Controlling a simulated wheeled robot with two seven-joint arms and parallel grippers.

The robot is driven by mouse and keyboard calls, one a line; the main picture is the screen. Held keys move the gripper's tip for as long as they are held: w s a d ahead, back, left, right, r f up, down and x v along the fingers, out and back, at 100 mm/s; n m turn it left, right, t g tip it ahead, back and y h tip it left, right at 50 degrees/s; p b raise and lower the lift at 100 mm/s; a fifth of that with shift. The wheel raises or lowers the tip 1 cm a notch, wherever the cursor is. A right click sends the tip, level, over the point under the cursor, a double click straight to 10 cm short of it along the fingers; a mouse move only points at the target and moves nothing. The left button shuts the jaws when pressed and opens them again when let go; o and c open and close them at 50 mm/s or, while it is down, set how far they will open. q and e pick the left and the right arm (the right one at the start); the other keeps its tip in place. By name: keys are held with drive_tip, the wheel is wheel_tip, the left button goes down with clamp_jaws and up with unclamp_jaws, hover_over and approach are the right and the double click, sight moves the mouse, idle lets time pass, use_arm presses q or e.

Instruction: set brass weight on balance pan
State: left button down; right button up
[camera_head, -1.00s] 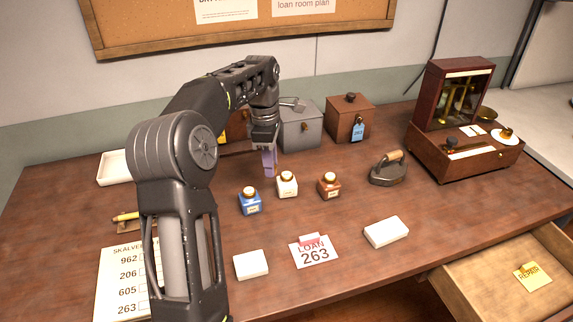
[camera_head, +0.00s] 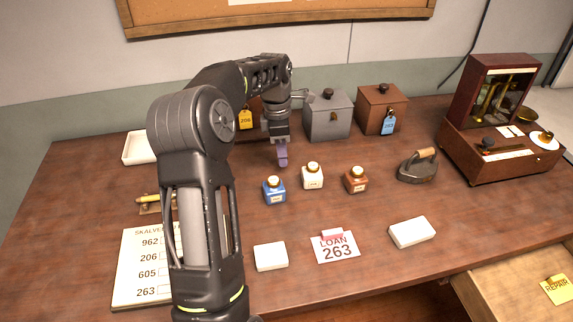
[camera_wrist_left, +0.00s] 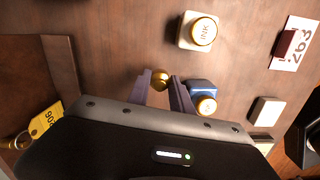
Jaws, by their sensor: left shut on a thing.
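My left gripper (camera_head: 282,160) hangs over the table behind the blue ink bottle, pointing down. In the left wrist view its two purple fingers (camera_wrist_left: 162,90) are shut on a small brass weight (camera_wrist_left: 160,77), whose rounded top shows between them. The weight is hidden in the head view. The balance (camera_head: 500,125) stands at the back right, a dark red wooden case with a glazed upper part and brass parts inside. My right gripper is not in view.
Blue (camera_head: 274,191), white (camera_head: 312,177) and brown (camera_head: 355,180) ink bottles stand near the gripper. A flat iron (camera_head: 417,167) stands between them and the balance. Grey (camera_head: 327,117) and brown (camera_head: 382,112) boxes line the back. An open drawer (camera_head: 510,290) juts out front right.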

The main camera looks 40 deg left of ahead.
sight(283, 174)
use_arm(q)
drive_tip(key=shift+f, duration=0.25)
drive_tip(key=shift+f, duration=1.9)
drive_tip(key=shift+f, duration=0.1)
drive_tip(key=c, duration=1.1)
unclamp_jaws()
drive_tip(key=shift+c, duration=0.2)
drive_tip(key=r, duration=1.2)
drive_tip(key=shift+s+a+r, duration=0.1)
drive_tip(key=shift+s+a, duration=0.2)
